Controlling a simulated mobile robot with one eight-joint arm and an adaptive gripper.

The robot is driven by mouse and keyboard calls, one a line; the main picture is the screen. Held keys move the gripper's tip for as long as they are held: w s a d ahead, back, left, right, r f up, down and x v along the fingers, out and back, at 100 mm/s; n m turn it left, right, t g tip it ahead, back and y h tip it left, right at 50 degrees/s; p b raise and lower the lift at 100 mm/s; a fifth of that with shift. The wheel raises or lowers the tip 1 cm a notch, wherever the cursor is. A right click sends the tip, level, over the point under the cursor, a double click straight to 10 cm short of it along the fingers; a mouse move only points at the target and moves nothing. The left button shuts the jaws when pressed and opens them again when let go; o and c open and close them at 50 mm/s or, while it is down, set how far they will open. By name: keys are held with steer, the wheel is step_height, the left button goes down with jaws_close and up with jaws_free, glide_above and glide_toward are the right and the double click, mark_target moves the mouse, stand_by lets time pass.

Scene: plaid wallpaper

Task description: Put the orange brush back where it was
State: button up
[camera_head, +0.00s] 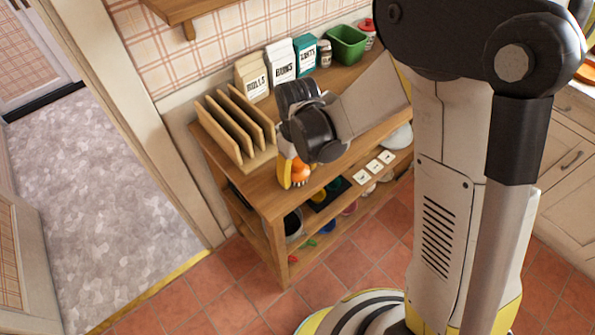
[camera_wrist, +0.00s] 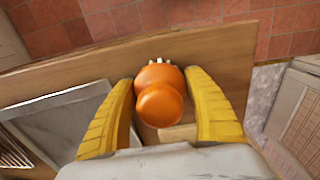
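The orange brush (camera_wrist: 159,103) has a round orange knob with pale bristles at its far side. In the wrist view it sits between the two yellow fingers of my gripper (camera_wrist: 158,78), whose tips are close against both its sides. My gripper appears shut on it. In the head view, the brush (camera_head: 300,172) shows beside a yellow finger, low over the front edge of the wooden shelf unit's top (camera_head: 266,197). I cannot tell whether the brush touches the top. My wrist hides part of the area behind it.
A wooden rack (camera_head: 228,128) stands at the left of the top. Behind are labelled bags (camera_head: 281,65), a green bin (camera_head: 346,46) and a red-lidded jar (camera_head: 366,30). The tiled floor in front is clear.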

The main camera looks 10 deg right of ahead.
mark_target(298, 159)
steer(key=shift+o, duration=0.7)
steer(key=shift+r+p, duration=0.3)
step_height(298, 159, up, 12)
steer(key=p, duration=0.3)
steer(key=shift+d+p, duration=0.1)
steer(key=shift+p, duration=0.25)
steer(key=s+d+r+m+t, duration=0.6)
steer(key=s+d+r+t, duration=0.1)
steer(key=s+d+r, duration=0.4)
steer(key=shift+d+r+m, duration=0.4)
steer(key=shift+d+r, duration=0.1)
steer(key=shift+d, duration=0.65)
steer(key=shift+w, duration=0.1)
